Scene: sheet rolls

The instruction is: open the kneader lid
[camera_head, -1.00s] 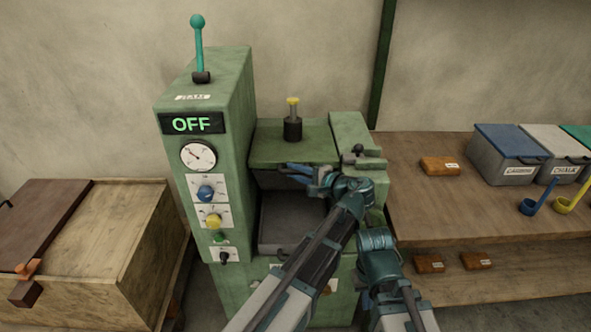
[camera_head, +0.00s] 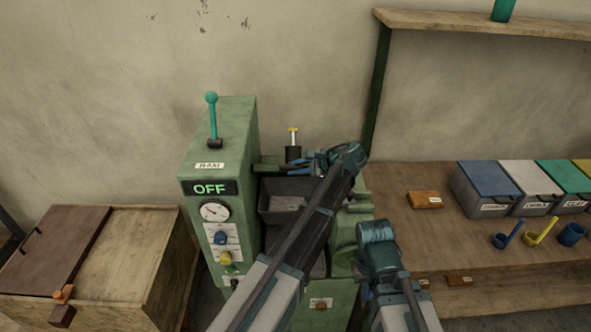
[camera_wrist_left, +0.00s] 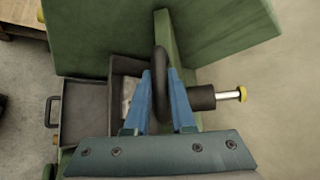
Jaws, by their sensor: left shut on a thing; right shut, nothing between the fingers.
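The green kneader (camera_head: 225,125) stands in the middle. Its lid (camera_wrist_left: 168,35) is raised and shows edge-on in the left wrist view; in the head view only a thin green edge (camera_head: 266,168) shows. The dark trough (camera_head: 285,203) below is uncovered in part. My left gripper (camera_head: 303,167) is at the lid; in the left wrist view its blue fingers (camera_wrist_left: 165,95) are shut on the dark lid handle (camera_wrist_left: 161,65). My right gripper (camera_head: 364,291) is shut and empty, low before the kneader's right side, mostly hidden by its own arm.
A dark post with a yellow tip (camera_head: 293,138) rises behind the lid. A teal lever (camera_head: 212,115) stands on the control column, whose display reads OFF (camera_head: 209,188). A wooden chest (camera_head: 130,260) is at left. A bench (camera_head: 400,215) with bins and scoops is at right.

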